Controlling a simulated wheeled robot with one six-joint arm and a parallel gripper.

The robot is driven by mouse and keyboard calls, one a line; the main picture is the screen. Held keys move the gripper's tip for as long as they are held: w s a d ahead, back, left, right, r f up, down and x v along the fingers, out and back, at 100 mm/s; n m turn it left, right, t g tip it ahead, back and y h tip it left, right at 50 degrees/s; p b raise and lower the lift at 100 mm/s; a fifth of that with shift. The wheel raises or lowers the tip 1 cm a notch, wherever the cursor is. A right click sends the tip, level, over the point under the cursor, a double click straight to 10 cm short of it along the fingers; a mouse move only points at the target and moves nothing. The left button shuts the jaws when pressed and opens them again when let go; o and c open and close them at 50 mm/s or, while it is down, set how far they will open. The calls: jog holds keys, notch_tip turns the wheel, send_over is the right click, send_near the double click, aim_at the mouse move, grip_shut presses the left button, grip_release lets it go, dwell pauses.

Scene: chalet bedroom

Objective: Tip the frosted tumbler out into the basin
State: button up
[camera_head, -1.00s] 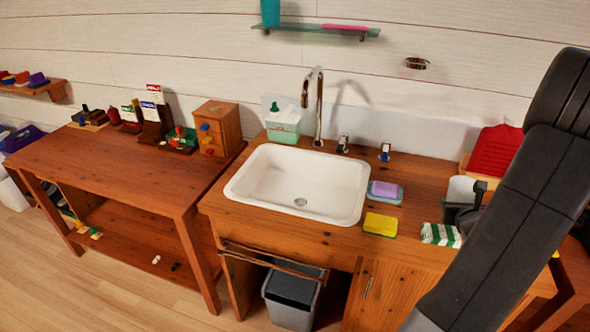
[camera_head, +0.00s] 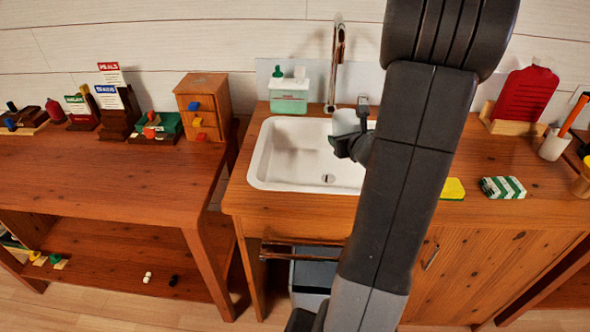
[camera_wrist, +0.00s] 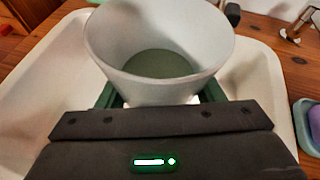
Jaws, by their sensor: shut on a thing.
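The frosted tumbler (camera_head: 347,121) is a pale, translucent cup held over the right part of the white basin (camera_head: 262,172). In the wrist view the tumbler (camera_wrist: 165,75) looks close to upright, its wide mouth open toward the camera, with a grey-green bottom or content inside. My gripper (camera_head: 350,147) is shut on the tumbler; in the wrist view its dark body (camera_wrist: 160,135) crosses the front of it. The white basin walls (camera_wrist: 65,80) show on both sides of the tumbler. My arm hides the right side of the basin in the head view.
A tall chrome faucet (camera_head: 337,65) rises behind the basin, close to the tumbler. A green and white dispenser box (camera_head: 289,95) stands at the back left. A yellow sponge (camera_head: 453,189) and a striped packet (camera_head: 502,188) lie on the counter at right.

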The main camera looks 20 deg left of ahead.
jog(key=s+a+f+n+g+y+b, duration=0.1)
jog(key=s+a+f+n+y+b, duration=0.1)
jog(key=s+a+b, duration=0.5)
jog(key=a+f+b, duration=0.1)
jog(key=a+b, duration=0.1)
jog(key=a, duration=0.2)
jog(key=shift+s+f, duration=0.15)
jog(key=shift+f, duration=0.15)
